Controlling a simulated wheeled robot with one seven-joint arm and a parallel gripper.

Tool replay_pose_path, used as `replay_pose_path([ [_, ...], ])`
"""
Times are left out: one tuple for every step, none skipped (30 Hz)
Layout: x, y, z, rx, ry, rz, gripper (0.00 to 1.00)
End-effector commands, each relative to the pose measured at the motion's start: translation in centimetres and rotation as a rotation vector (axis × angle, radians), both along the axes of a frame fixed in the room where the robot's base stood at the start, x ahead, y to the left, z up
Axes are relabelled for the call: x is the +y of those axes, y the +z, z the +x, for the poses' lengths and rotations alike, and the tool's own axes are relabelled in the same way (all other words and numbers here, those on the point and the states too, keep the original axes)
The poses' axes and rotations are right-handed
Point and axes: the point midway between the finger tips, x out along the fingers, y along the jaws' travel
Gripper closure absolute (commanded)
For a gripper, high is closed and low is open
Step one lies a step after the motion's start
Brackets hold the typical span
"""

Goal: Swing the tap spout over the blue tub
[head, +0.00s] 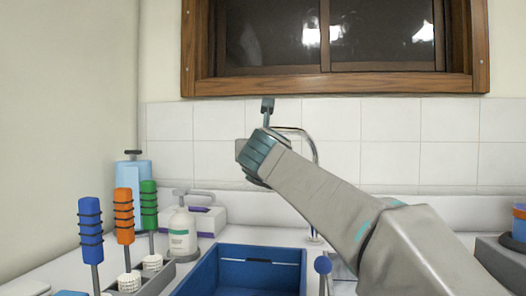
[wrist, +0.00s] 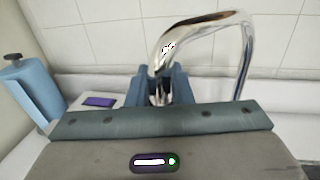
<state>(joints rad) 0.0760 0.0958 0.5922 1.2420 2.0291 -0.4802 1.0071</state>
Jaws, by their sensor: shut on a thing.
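The chrome tap spout (head: 314,160) rises behind the blue tub's back right corner and arches left. It also shows in the wrist view (wrist: 205,22), curving down to my gripper (wrist: 161,88). My gripper's blue fingers are shut on the spout near its outlet end. In the head view my gripper (head: 267,108) is high above the tub, and my wrist hides the spout's end. The blue tub (head: 262,252) stands below at the lower middle, its front cut off by the frame. The spout's end appears above the tub's back part in the picture; exact depth is unclear.
Blue, orange and green handled tools (head: 124,215) stand in a grey rack at the left. A blue-knobbed lever (head: 322,265) stands right of the tub. The tiled wall is close behind.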

Motion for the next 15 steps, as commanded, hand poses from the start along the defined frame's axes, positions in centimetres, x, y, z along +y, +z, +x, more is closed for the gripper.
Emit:
replay_pose_path([
  [0.40, -0.04, -0.09, 0.000, 0.009, -0.001, 1.00],
  [0.40, -0.03, -0.09, 0.000, 0.010, -0.001, 1.00],
  [0.41, -0.03, -0.09, -0.001, 0.010, -0.001, 1.00],
  [0.41, -0.02, -0.09, -0.001, 0.010, -0.001, 1.00],
  [0.42, -0.02, -0.09, -0.001, 0.010, -0.001, 1.00],
  [0.43, -0.01, -0.10, -0.001, 0.011, -0.001, 1.00],
  [0.43, -0.01, -0.10, -0.001, 0.011, -0.001, 0.72],
  [0.38, 0.00, -0.08, -0.001, 0.010, -0.001, 0.64],
  [0.30, 0.00, -0.07, -0.001, 0.008, -0.001, 0.61],
  [0.26, 0.01, -0.06, -0.001, 0.008, -0.001, 0.61],
  [0.22, 0.01, -0.05, -0.001, 0.007, -0.001, 0.61],
  [0.12, 0.02, -0.02, -0.001, 0.005, -0.001, 0.61],
  [0.05, 0.02, 0.01, -0.001, 0.004, -0.001, 0.61],
  [0.00, 0.03, 0.01, -0.001, 0.003, -0.001, 0.61],
  [-0.05, 0.03, 0.02, -0.001, 0.002, -0.001, 0.61],
])
